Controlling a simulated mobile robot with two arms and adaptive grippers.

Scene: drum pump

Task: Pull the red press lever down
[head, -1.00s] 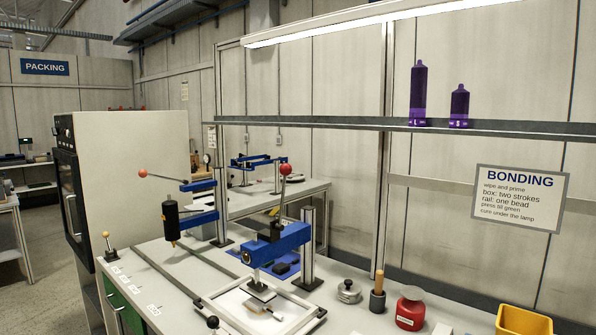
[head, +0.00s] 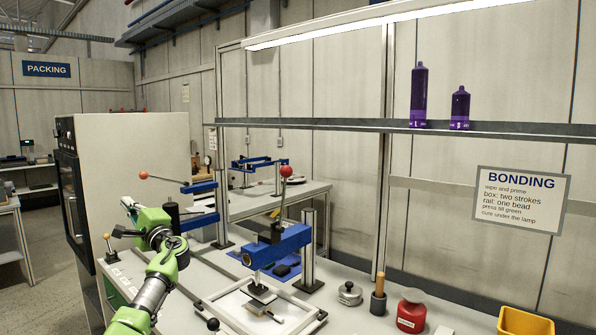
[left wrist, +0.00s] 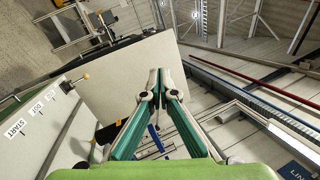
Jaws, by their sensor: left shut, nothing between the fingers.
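The red press lever is a thin, upright rod with a red ball knob (head: 286,171). It rises from the blue press (head: 276,246) at the bench's middle. My left gripper (head: 127,217) has green and dark parts and is at the left in the head view, well to the left of the red knob and apart from it. In the left wrist view its two teal fingers (left wrist: 155,75) meet at the tips with nothing between them. The lever's knob cannot be made out there. My right gripper is not in view.
Another press with an orange-red ball lever (head: 143,175) stands behind my left arm. A small ball-topped lever (head: 107,237) is at the bench's left edge. A white frame (head: 215,306) lies under the blue press. A red container (head: 411,312) and yellow bin (head: 523,322) are at right.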

